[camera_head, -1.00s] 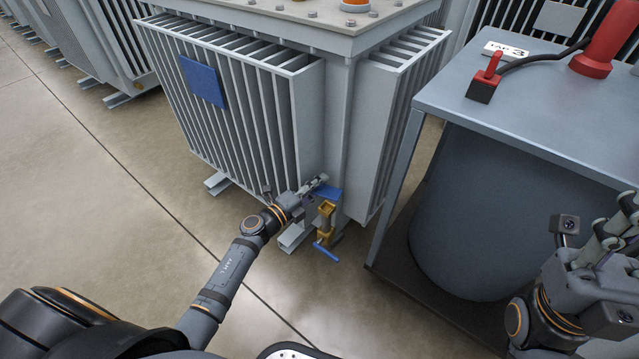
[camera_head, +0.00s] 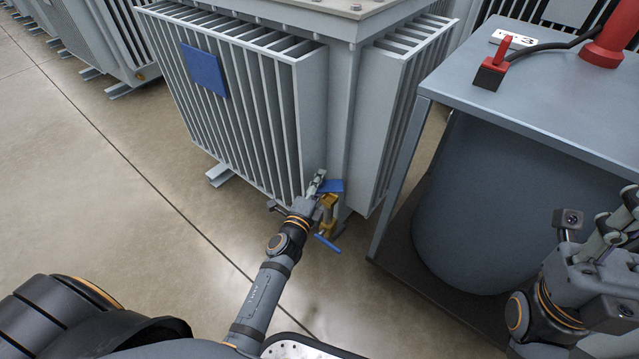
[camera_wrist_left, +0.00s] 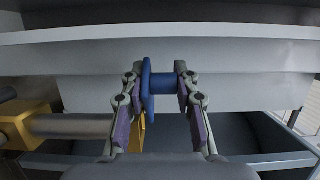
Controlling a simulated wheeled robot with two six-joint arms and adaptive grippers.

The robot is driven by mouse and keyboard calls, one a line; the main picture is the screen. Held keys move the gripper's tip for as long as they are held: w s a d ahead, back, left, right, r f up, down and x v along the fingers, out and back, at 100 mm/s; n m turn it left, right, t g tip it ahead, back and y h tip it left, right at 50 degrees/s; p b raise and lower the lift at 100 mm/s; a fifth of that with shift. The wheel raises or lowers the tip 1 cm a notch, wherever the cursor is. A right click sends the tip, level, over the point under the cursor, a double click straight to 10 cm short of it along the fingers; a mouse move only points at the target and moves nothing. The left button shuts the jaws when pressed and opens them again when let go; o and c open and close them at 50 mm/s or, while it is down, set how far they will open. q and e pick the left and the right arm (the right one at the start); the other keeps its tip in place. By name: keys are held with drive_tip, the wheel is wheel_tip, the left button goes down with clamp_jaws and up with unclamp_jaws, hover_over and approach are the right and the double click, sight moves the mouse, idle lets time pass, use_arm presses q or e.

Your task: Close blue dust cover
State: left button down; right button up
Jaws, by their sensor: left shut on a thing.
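The blue dust cover (camera_head: 331,186) sits at the top of a brass valve (camera_head: 328,213) low on the grey transformer's front corner. In the left wrist view the cover (camera_wrist_left: 148,88) is a blue disc with a short round stub to its right. My left gripper (camera_head: 317,183) is shut on the cover from the left. Its two fingers (camera_wrist_left: 158,100) are on either side of the disc and stub. How the cover meets the valve opening is hidden. My right gripper (camera_head: 616,221) is at the right edge, partly cut off, away from the valve.
The finned transformer (camera_head: 345,110) stands behind the valve. A blue handle (camera_head: 328,243) sticks out below the valve. A grey table (camera_head: 530,105) with a red-handled device (camera_head: 491,70) stands at the right. Floor (camera_head: 130,190) at the left is clear.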

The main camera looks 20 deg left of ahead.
use_arm(q)
drive_tip(key=shift+w+r, duration=0.15)
drive_tip(key=shift+r, duration=0.35)
drive_tip(key=c, duration=1.1)
unclamp_jaws()
drive_tip(key=shift+f, duration=0.15)
drive_tip(key=shift+f, duration=0.1)
drive_tip(key=shift+s, duration=0.4)
drive_tip(key=s, duration=1.1)
drive_tip(key=shift+s+a, duration=0.15)
drive_tip(key=shift+a, duration=0.15)
